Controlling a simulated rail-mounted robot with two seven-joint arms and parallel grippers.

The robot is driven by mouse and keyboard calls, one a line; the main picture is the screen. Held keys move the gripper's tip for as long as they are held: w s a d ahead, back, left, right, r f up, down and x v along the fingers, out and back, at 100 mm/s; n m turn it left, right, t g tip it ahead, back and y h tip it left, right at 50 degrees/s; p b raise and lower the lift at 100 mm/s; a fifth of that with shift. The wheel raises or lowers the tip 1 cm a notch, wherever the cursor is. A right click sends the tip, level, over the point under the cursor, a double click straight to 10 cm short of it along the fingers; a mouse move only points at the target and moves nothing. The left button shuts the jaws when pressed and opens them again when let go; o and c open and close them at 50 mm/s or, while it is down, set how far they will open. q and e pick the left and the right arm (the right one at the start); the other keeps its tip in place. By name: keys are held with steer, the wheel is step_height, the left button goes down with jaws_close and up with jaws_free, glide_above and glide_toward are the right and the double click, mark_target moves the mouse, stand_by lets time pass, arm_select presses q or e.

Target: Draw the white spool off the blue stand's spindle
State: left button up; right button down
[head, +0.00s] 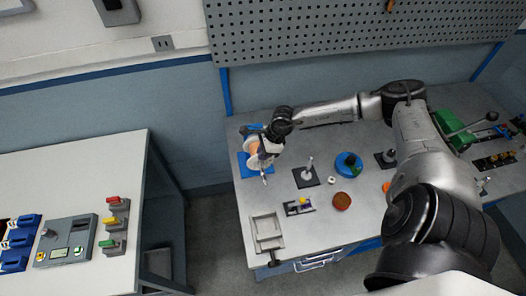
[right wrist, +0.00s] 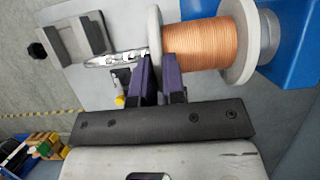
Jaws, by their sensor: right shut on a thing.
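The white spool (head: 252,147), wound with copper-coloured wire, is at the table's back left over the blue stand (head: 243,166). In the right wrist view the spool (right wrist: 236,45) lies across the picture beside the blue stand (right wrist: 298,50), with a pale round collar between them. A shiny metal rod (right wrist: 115,58) shows beyond the near flange; it looks like the spindle, but its run inside the spool is hidden. My right gripper (right wrist: 158,62) is shut on the spool's near flange, its purple fingers either side of the rim. My left gripper is not in view.
A post on a dark base (head: 306,178), a blue round pulley part (head: 349,163) and a brown disc (head: 342,201) stand to the right. A perforated board (head: 350,35) rises behind. A separate white table (head: 60,190) is at left.

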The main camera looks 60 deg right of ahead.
steer(key=shift+s+a, duration=0.3)
steer(key=shift+a, duration=0.1)
steer(key=shift+s+a+p, duration=0.4)
steer(key=shift+a+p, duration=0.05)
steer(key=shift+p, duration=0.05)
steer(key=shift+s+a, duration=0.2)
stand_by(0.4)
stand_by(0.3)
steer(key=shift+a+r, duration=0.1)
steer(key=shift+r, duration=0.05)
stand_by(0.6)
steer(key=s+a+p, duration=0.1)
steer(key=s+a, duration=0.1)
steer(key=shift+s+a, duration=0.1)
steer(key=shift+a, duration=0.25)
stand_by(0.4)
stand_by(0.6)
